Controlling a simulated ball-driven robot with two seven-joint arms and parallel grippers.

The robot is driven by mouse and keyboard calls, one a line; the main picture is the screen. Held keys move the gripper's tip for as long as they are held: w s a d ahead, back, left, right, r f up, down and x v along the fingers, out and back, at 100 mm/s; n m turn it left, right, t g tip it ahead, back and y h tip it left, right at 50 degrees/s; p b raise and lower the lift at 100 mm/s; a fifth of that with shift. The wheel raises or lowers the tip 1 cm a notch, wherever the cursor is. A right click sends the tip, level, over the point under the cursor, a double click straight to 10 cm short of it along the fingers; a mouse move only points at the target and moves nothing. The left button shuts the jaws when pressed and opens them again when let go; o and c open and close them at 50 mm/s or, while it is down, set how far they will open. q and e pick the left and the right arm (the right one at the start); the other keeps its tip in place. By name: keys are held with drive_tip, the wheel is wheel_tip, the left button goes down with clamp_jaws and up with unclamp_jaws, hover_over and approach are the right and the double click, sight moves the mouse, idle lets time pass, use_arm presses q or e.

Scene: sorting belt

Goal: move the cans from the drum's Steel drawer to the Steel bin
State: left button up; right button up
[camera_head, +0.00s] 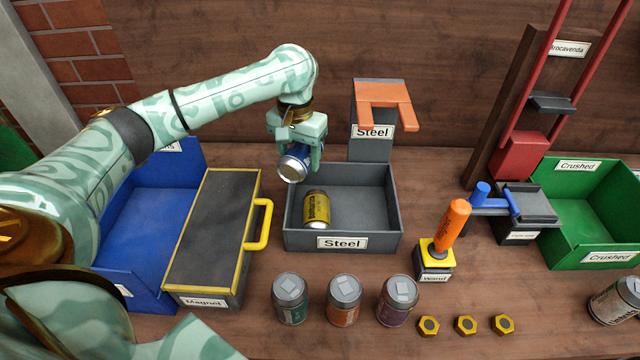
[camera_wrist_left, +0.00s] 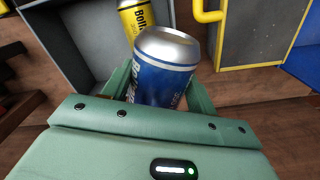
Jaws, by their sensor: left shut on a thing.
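My left gripper (camera_head: 300,150) is shut on a blue can (camera_head: 294,165) with a silver end. It holds the can tilted, above the left back edge of an open grey box (camera_head: 370,227) labelled Steel. The blue can also shows between the fingers in the left wrist view (camera_wrist_left: 160,78). A yellow can (camera_head: 316,209) lies inside the grey box at its left; its upper part shows in the left wrist view (camera_wrist_left: 133,18). A grey stand (camera_head: 371,145) behind the box also carries a Steel label. My right gripper is not in view.
A Magnet box (camera_head: 214,230) with a yellow handle and a blue bin (camera_head: 150,225) stand left of the grey box. Several upright cans (camera_head: 344,300) and hex nuts (camera_head: 466,325) are in front. An orange-handled Wand (camera_head: 452,228) and green Crushed bin (camera_head: 570,235) are right.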

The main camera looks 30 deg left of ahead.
use_arm(q)
drive_tip(key=w+f, duration=0.1)
drive_tip(key=w+f+b, duration=0.1)
drive_tip(key=f, duration=0.1)
drive_tip(key=w+d+f+b, duration=0.1)
drive_tip(key=shift+f, duration=0.3)
drive_tip(key=f+b, duration=0.4)
drive_tip(key=shift+w, duration=0.35)
drive_tip(key=shift+s+r, duration=0.1)
drive_tip(key=shift+r, duration=0.2)
drive_tip(key=shift+f+p, duration=0.25)
drive_tip(key=shift+p, duration=0.15)
drive_tip(key=o, duration=1)
drive_tip(key=shift+c, duration=0.2)
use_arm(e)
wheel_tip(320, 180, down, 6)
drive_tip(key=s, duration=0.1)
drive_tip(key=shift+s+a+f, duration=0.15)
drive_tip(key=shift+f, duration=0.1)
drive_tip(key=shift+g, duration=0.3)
